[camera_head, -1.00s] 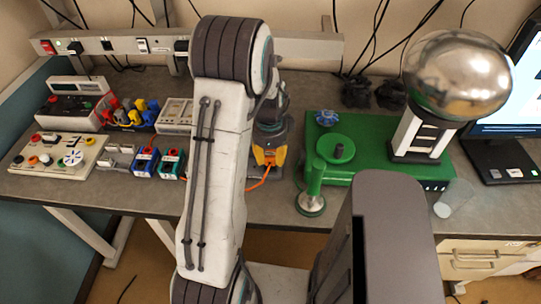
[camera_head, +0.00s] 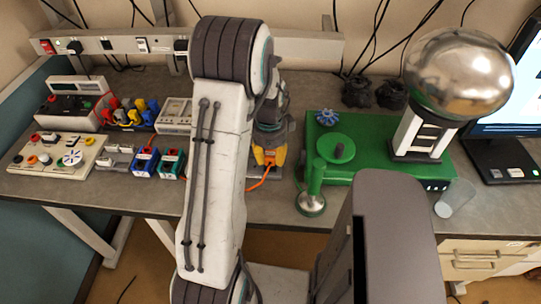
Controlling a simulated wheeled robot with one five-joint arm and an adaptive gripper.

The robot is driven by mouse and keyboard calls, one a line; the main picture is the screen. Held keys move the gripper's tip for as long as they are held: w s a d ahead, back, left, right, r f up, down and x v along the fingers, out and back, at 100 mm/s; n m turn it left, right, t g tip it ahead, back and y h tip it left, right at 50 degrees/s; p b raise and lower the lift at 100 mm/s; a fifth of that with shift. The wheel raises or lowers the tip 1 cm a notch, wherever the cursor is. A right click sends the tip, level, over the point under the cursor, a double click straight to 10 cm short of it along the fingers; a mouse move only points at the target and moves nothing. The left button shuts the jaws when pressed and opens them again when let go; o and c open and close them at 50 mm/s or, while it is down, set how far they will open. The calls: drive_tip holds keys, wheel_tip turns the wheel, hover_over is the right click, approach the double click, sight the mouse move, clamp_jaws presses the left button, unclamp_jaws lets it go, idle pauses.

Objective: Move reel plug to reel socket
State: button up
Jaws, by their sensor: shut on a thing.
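My gripper (camera_head: 268,152) is partly hidden behind my white arm, low over the middle of the bench, left of the green machine. It is shut on an orange-yellow piece, which I take to be the reel plug (camera_head: 267,158). An orange cord (camera_head: 260,181) runs from below it and passes behind my arm. I cannot pick out the reel socket for certain; my arm covers part of the bench beside the gripper.
A green machine (camera_head: 395,180) with a large metal dome (camera_head: 458,75) stands to the right. A clear cup (camera_head: 455,198) is at the front edge. Blue (camera_head: 145,162) and green (camera_head: 171,165) blocks and several instruments sit at left. A power strip (camera_head: 125,44) runs along the back wall.

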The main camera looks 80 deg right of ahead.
drive_tip(key=shift+f+b, duration=0.7)
drive_tip(key=shift+b, duration=0.3)
clamp_jaws()
idle(1.4)
unclamp_jaws()
drive_tip(key=shift+b, duration=0.7)
idle(0.6)
drive_tip(key=shift+f, duration=0.1)
drive_tip(key=o, duration=1.2)
drive_tip(key=r, duration=0.8)
drive_tip(key=a+r, duration=0.1)
drive_tip(key=r, duration=0.3)
